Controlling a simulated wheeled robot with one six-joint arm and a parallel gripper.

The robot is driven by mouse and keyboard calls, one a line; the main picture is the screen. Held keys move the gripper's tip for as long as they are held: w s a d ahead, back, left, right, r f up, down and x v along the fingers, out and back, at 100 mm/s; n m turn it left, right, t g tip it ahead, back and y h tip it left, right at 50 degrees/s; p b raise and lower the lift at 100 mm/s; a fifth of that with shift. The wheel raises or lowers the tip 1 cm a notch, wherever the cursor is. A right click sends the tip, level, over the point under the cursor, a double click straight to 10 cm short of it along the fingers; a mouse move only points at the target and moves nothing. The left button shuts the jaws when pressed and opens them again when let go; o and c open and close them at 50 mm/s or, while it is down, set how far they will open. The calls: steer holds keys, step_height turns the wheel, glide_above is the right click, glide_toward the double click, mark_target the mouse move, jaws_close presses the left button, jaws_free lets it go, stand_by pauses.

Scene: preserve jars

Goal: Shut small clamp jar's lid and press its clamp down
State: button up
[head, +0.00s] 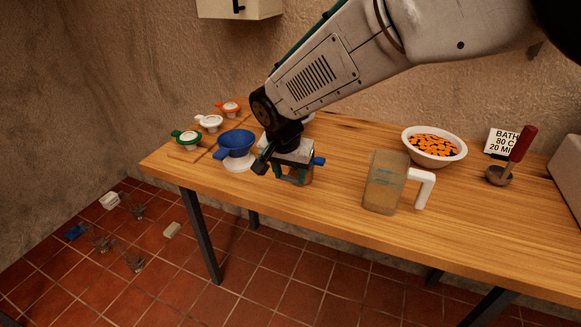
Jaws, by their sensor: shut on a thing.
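My gripper (293,178) points down over the front left part of the wooden table. Its fingers are around a small glass jar, which I take to be the small clamp jar (307,180), and they are shut on it. I cannot tell which part of the jar they grip. A blue tab (319,161) sticks out to the right at the jar's top. My gripper hides most of the jar, so I cannot tell how its lid and clamp stand.
A blue funnel (237,143) stands close left of my gripper. Green (186,138), white (210,122) and orange (229,108) handled pieces sit at the table's left end. A jug (384,182), bowl (456,150) and ladle (498,176) stand right. Several items lie on the floor.

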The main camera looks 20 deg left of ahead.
mark_target(290, 200)
steer(key=f+t, duration=0.1)
steer(key=s+f+t, duration=0.1)
steer(key=t, duration=0.1)
steer(key=shift+t, duration=0.3)
step_height(290, 200, down, 2)
steer(key=t, duration=0.4)
steer(key=shift+s+f, duration=0.1)
steer(key=shift+f, duration=0.1)
steer(key=f+t, duration=0.1)
steer(key=t, duration=0.2)
steer(key=shift+w+f+t+h, duration=0.3)
steer(key=shift+f+t, duration=0.1)
steer(key=shift+w+f+t, duration=0.25)
steer(key=shift+f+t, duration=0.05)
steer(key=shift+t, duration=0.5)
steer(key=shift+w+f+t, duration=0.25)
steer(key=shift+f+t, duration=0.05)
steer(key=shift+t, duration=0.5)
steer(key=o, duration=1)
